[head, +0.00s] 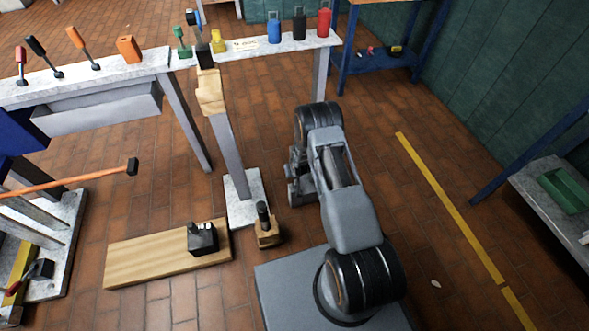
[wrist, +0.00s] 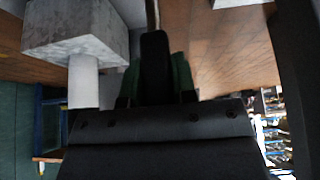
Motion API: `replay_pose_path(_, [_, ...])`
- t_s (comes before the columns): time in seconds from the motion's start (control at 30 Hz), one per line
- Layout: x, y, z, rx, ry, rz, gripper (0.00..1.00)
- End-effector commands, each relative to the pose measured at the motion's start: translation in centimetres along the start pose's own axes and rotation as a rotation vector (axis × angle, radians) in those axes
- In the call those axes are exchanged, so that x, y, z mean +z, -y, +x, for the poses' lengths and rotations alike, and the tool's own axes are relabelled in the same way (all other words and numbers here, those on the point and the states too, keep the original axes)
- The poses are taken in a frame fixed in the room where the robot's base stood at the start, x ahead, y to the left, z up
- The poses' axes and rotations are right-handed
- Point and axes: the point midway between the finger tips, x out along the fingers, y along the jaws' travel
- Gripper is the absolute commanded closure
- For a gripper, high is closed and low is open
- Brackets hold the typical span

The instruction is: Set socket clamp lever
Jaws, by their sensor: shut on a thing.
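In the wrist view my gripper (wrist: 156,85) is shut on a black lever handle (wrist: 155,52), with green finger parts on both sides. A thin shaft (wrist: 152,14) runs from the handle to the top edge; what it joins is out of view. A wooden block with an upright black lever (head: 264,226) stands on the floor left of my arm. A black clamp-like fitting (head: 203,238) sits on a wooden board (head: 150,260). I cannot tell which is the socket clamp.
A post (head: 226,145) on a pale base plate (head: 240,215) stands left of my arm. Benches (head: 85,78) carry several levers and coloured containers. An orange bar (head: 70,185) juts in at left. A pale block (wrist: 75,30) is close in the wrist view.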

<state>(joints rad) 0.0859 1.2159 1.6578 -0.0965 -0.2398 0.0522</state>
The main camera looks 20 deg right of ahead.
Motion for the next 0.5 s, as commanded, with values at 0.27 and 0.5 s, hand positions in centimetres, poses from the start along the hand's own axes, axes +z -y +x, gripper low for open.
replay_pose_path(0.27, [-0.07,-0.02,0.07,0.000,-0.002,0.000,1.00])
replay_pose_path(0.5, [-0.05,-0.22,0.05,0.001,-0.002,0.003,0.55])
